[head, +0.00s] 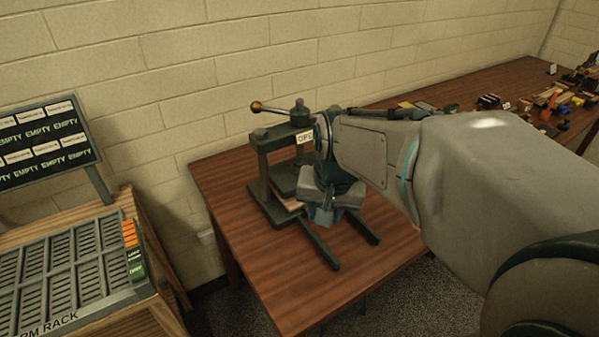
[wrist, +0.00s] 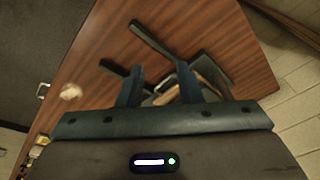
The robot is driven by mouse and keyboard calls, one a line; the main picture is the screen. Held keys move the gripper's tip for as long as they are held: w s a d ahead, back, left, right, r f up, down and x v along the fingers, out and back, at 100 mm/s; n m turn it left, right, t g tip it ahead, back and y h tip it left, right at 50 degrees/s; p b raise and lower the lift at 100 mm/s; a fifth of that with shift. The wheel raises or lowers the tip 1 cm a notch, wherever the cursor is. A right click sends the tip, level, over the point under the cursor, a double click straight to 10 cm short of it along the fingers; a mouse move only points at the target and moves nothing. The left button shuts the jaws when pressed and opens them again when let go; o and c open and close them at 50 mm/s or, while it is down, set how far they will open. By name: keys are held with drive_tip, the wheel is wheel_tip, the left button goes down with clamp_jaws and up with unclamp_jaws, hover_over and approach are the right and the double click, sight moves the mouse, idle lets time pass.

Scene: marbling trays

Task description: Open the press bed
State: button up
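The press (head: 264,165) is a dark green frame on the wooden table, with a brass-knobbed lever on top. A sign on it reads "OPE", its end hidden behind my arm. Two dark rails (head: 321,246) reach out from its base. A pale board edge, seemingly the press bed (head: 288,203), shows low in the frame, partly hidden by my gripper (head: 322,216). In the wrist view the bed's tan edge (wrist: 210,97) lies near the right finger. My gripper (wrist: 163,72) is open, fingers apart; a small pale metal handle (wrist: 165,84) shows between them. I cannot tell whether they touch it.
The wooden table (head: 300,290) is bare in front of the press. A slotted rack (head: 65,262) and a sign board (head: 45,142) reading "EMPTY" stand at the left. Several small items lie at the table's far right end. A brick wall (head: 150,70) stands behind.

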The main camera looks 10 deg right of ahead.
drive_tip(key=w+d+f+m+p, duration=0.1)
drive_tip(key=w+d+f+m, duration=0.15)
drive_tip(key=w+m, duration=0.4)
drive_tip(key=w+d+f+m+p, duration=0.1)
drive_tip(key=w+d+f+m, duration=0.15)
drive_tip(key=w, duration=0.65)
drive_tip(key=shift+m+g+y, duration=0.3)
drive_tip(key=shift+g, duration=0.1)
drive_tip(key=w+f, duration=0.1)
drive_tip(key=f, duration=0.3)
drive_tip(key=f+p, duration=0.1)
drive_tip(key=f, duration=0.3)
drive_tip(key=w+f, duration=0.1)
drive_tip(key=f, duration=0.3)
drive_tip(key=shift+w+f, duration=0.15)
drive_tip(key=shift+w, duration=0.15)
clamp_jaws()
